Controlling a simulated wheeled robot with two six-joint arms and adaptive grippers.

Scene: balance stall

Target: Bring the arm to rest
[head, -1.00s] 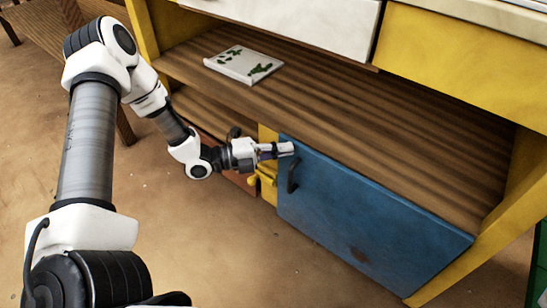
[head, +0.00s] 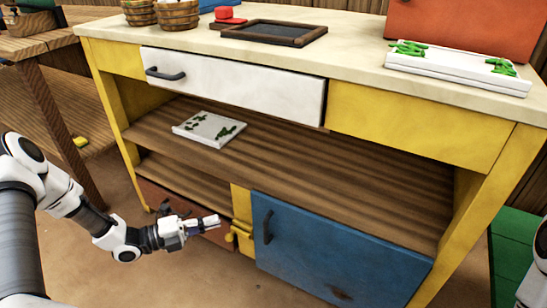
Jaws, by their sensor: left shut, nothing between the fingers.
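My left arm comes in from the left edge. Its gripper (head: 214,221) is shut and empty. It hangs in front of the lower part of the yellow stall, at the red-brown door (head: 160,196), just left of the yellow latch (head: 238,234) and of the blue door (head: 340,245) with its dark handle. I cannot tell whether the fingertips touch anything. The blue door looks closed. A white and black piece of my right arm shows at the right edge; its gripper is out of view.
A white board with green marks (head: 209,129) lies on the wooden shelf (head: 320,165). Above is a white drawer (head: 235,82). On the counter are baskets (head: 178,14), a dark tray (head: 275,32) and a white slab with green pieces (head: 458,70). A wooden bench stands left.

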